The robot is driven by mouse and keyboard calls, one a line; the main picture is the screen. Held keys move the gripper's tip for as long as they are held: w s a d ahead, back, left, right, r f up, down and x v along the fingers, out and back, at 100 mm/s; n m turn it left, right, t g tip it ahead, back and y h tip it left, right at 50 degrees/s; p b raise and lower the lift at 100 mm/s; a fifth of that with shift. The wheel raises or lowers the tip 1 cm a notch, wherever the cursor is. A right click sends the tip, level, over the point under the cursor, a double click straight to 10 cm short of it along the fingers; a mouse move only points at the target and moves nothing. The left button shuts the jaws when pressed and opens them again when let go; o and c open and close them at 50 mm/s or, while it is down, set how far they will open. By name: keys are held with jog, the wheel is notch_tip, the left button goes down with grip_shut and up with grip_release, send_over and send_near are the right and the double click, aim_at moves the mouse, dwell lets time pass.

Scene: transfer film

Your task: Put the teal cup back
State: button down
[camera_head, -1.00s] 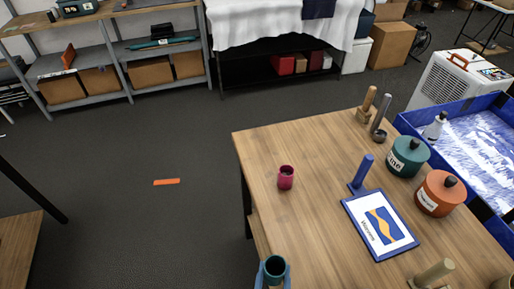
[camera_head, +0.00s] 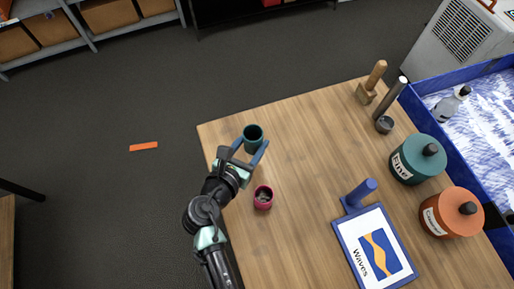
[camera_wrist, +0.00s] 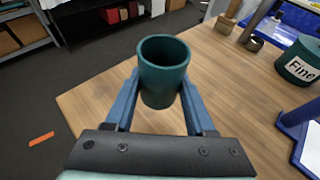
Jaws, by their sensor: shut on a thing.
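The teal cup (camera_head: 252,137) is upright between the two blue fingers of my gripper (camera_head: 248,149), over the far left corner of the wooden table (camera_head: 310,150). In the wrist view the cup (camera_wrist: 163,72) fills the space between the fingertips, its open rim facing up. My gripper (camera_wrist: 160,92) is shut on it. I cannot tell whether the cup's base touches the table. A crimson cup (camera_head: 263,197) stands upright on the table just in front of it, to the right of my arm.
The table's middle is clear.

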aim_at(251, 158)
notch_tip(251, 158, down, 4)
jog(key=shift+s+a+b, duration=0.15)
jog(key=shift+b, duration=0.15)
jog(key=shift+f+b, duration=0.4)
jog(key=shift+f, duration=1.7)
jog(key=shift+c, duration=1.2)
grip_release()
jog(key=shift+f, duration=0.15)
